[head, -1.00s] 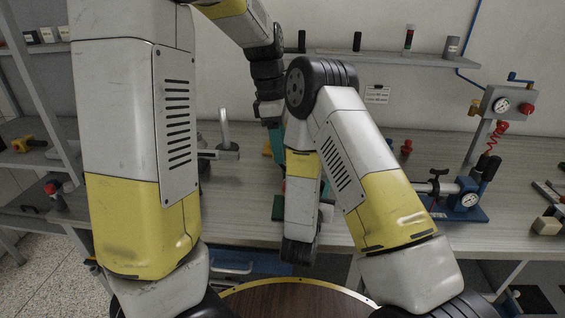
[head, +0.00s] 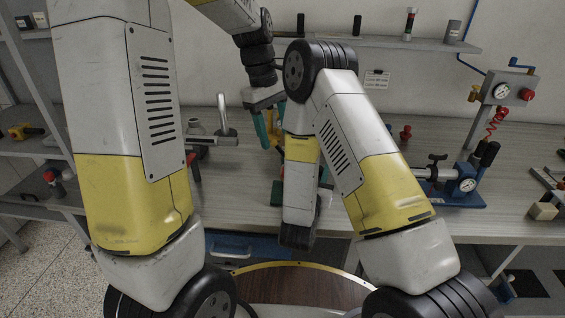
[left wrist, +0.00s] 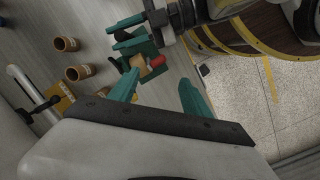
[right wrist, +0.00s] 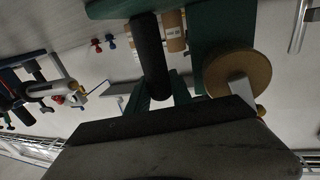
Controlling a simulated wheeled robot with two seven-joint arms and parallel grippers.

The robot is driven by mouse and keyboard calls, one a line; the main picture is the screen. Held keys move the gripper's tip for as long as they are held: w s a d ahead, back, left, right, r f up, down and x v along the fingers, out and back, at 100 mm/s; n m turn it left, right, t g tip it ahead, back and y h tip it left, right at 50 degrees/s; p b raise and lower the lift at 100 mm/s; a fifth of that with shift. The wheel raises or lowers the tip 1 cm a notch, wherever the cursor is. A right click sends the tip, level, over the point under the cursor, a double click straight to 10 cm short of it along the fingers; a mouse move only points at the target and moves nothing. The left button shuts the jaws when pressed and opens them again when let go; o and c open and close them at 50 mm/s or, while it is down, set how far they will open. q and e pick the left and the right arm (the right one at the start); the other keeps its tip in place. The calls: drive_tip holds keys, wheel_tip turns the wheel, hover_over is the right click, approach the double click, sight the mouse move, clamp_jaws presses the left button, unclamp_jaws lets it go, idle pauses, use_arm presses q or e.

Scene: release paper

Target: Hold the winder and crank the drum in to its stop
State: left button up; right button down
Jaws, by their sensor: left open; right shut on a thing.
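The green winder is mostly hidden behind my right arm in the head view, with a green part (head: 278,192) showing. In the left wrist view the winder (left wrist: 146,46) has a red knob (left wrist: 157,60) beside a tan block. In the right wrist view a tan disc (right wrist: 250,66), perhaps the drum, sits by its green body. My left gripper (head: 270,126) is open and empty; its teal fingers (left wrist: 160,88) stand apart, with the red knob beyond them. My right gripper (right wrist: 160,92) is shut on a black handle (right wrist: 150,50); the head view hides its fingers.
Tan cylinders (left wrist: 78,73) stand on the bench near the winder. A blue gauge fixture (head: 455,196) and a wall-side gauge panel (head: 500,92) are at the right. A round brown surface (head: 300,285) is in front. Bench around the winder's left is partly clear.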

use_arm(q)
drive_tip(key=f+m, duration=0.3)
drive_tip(key=m, duration=0.6)
drive_tip(key=d+f+m+h, duration=0.1)
drive_tip(key=f+m, duration=0.2)
drive_tip(key=m, duration=0.6)
drive_tip(key=d+f+m+h, duration=0.1)
drive_tip(key=f+m, duration=0.3)
drive_tip(key=m, duration=0.5)
drive_tip(key=shift+s+t, duration=0.1)
drive_tip(key=shift+t, duration=0.2)
drive_tip(key=c, duration=1.2)
drive_tip(key=shift+s+d+r+y, duration=0.1)
drive_tip(key=shift+s+d+y, duration=0.05)
drive_tip(key=shift+d+y, duration=0.75)
drive_tip(key=shift+y, duration=0.4)
